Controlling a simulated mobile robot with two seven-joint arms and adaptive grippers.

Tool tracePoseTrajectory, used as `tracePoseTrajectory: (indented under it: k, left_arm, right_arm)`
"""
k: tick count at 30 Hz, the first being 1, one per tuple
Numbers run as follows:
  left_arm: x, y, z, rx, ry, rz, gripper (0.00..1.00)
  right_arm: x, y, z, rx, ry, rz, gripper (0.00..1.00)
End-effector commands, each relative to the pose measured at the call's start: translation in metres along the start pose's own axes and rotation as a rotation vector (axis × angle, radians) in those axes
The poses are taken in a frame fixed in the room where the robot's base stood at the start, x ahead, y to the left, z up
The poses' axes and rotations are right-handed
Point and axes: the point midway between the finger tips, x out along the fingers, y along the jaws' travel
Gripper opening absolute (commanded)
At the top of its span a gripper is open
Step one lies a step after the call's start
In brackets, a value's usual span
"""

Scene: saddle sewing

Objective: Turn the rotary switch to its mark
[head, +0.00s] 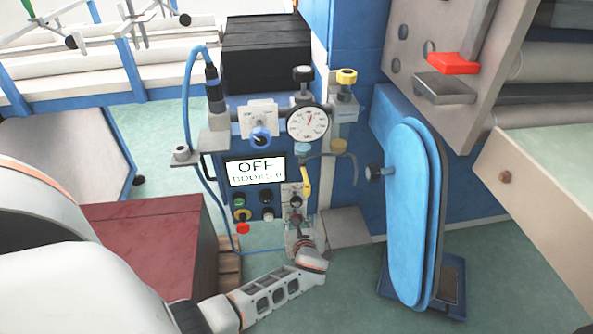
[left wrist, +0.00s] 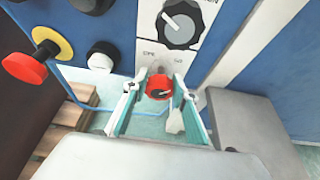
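A red rotary switch (left wrist: 159,87) sits low on the light control plate in the left wrist view, with small lettering above it. A larger grey rotary knob (left wrist: 181,22) is above it on the same plate; it also shows in the head view (head: 296,201). My left gripper (left wrist: 157,92) is open, with its fingers on either side of the red switch. I cannot tell whether they touch it. In the head view my left gripper (head: 301,243) is at the foot of the panel and the red switch is hard to make out. My right gripper is not in view.
A display (head: 257,171) reads OFF. A yellow-ringed red button (left wrist: 30,62) and black and white buttons are left of the plate. A grey block (left wrist: 253,135) stands close right of the gripper. A dark red box (head: 150,240) and a blue padded arm (head: 409,205) flank the panel.

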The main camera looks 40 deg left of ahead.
Motion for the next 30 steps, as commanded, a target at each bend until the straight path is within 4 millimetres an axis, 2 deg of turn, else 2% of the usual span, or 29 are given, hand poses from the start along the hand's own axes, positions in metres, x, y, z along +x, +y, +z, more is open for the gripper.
tracePoseTrajectory:
  k: [1, 2, 14, 26, 30]
  left_arm:
    - [-0.0001, 0.0002, -0.0002, 0.000, 0.000, 0.000, 0.10]
    - [-0.0001, 0.0002, -0.0002, 0.000, 0.000, 0.000, 0.05]
    - [0.0000, 0.0012, -0.0009, -0.042, 0.000, -0.017, 0.05]
    - [0.0006, 0.0045, -0.0055, -0.305, 0.003, -0.127, 0.05]
    - [0.0005, 0.0058, -0.0096, -0.427, 0.006, -0.177, 0.05]
  right_arm:
    - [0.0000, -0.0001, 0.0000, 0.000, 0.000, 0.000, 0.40]
    - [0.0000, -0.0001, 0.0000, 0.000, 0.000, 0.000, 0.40]
    - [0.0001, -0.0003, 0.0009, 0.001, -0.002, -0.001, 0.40]
    - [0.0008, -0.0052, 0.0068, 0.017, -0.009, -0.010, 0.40]
    - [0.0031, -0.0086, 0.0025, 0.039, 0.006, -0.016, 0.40]
